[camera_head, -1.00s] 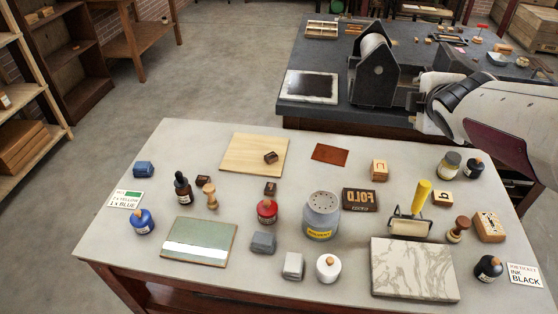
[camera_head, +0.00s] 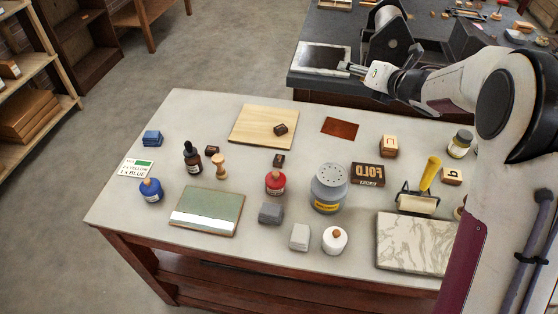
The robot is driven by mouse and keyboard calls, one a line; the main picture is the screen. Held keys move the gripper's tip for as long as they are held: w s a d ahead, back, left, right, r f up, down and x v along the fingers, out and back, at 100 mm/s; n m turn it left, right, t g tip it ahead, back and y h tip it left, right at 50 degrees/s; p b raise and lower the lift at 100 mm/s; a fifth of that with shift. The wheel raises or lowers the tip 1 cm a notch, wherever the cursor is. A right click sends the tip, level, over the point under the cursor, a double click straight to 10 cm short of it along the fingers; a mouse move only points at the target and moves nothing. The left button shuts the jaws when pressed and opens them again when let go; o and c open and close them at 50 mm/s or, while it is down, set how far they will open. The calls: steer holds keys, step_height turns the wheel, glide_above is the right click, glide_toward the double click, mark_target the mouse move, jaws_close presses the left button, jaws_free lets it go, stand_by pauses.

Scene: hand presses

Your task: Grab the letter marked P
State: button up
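A small pale wooden block (camera_head: 452,176) at the right of the near table bears a dark character like a "q" or a turned P; I cannot tell which. Another wooden block (camera_head: 389,146) left of and behind it has a dark bracket-like mark on its face. Small dark blocks (camera_head: 280,129) lie on and near the wooden board, their marks too small to read. My gripper (camera_head: 346,69) is beyond the near table, over or beside the dark panel on the back bench, far from the blocks. Its fingers are too small to tell open from shut.
A roller with a yellow handle (camera_head: 429,175) stands beside the marked block. A marble slab (camera_head: 414,242), the FOLD plate (camera_head: 367,174) and a grey solvent can (camera_head: 329,187) are near it. My arm hides the near table's right end. A press (camera_head: 385,45) stands on the back bench.

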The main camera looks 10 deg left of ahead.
steer(key=s+a+f+n+g+y, duration=0.1)
steer(key=a+f+n+g+y, duration=0.1)
steer(key=a+f+n, duration=0.3)
steer(key=s+a+f+n+g+y, duration=0.1)
steer(key=a+f+n+g+y, duration=0.1)
steer(key=f+n, duration=0.35)
steer(key=n+g+y, duration=0.2)
steer(key=n+g, duration=0.4)
glide_toward(280, 159)
steer(key=shift+w+a, duration=0.6)
steer(key=shift+w, duration=0.1)
steer(key=shift+s+f+n+g, duration=0.3)
steer(key=shift+s+f+n, duration=0.1)
steer(key=shift+n, duration=0.05)
steer(key=shift+a, duration=0.1)
steer(key=shift+x, duration=1.25)
steer(key=shift+x, duration=2.6)
steer(key=shift+r, duration=0.1)
